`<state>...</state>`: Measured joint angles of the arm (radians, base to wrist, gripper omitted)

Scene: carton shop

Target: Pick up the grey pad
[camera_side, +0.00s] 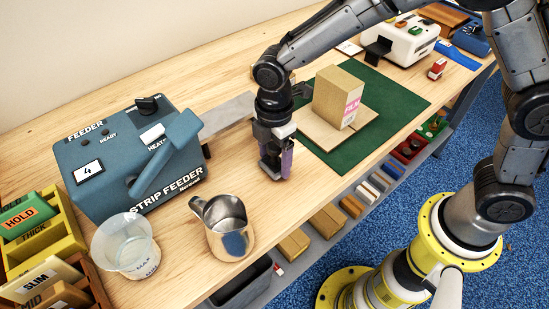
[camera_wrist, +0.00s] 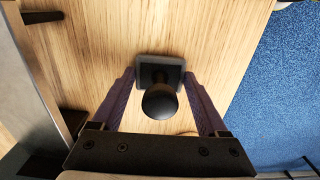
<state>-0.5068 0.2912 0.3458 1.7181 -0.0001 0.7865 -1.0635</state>
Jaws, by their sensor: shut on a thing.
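The grey pad (camera_wrist: 146,69) is a small square plate with a round black knob, seen from above in the wrist view. My gripper (camera_wrist: 160,76) has its two purple fingers on either side of the pad, the tips against its left and right edges. In the side view my gripper (camera_side: 275,172) points straight down, low over the bare wood between the blue strip feeder and the green mat. The fingers mostly hide the pad there. I cannot tell whether it touches the table.
The strip feeder (camera_side: 120,160) stands to the left with a metal strip (camera_side: 228,114) behind my gripper. A steel jug (camera_side: 230,228) and clear cup (camera_side: 124,243) stand in front. A carton (camera_side: 337,97) sits on the green mat (camera_side: 400,100) to the right.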

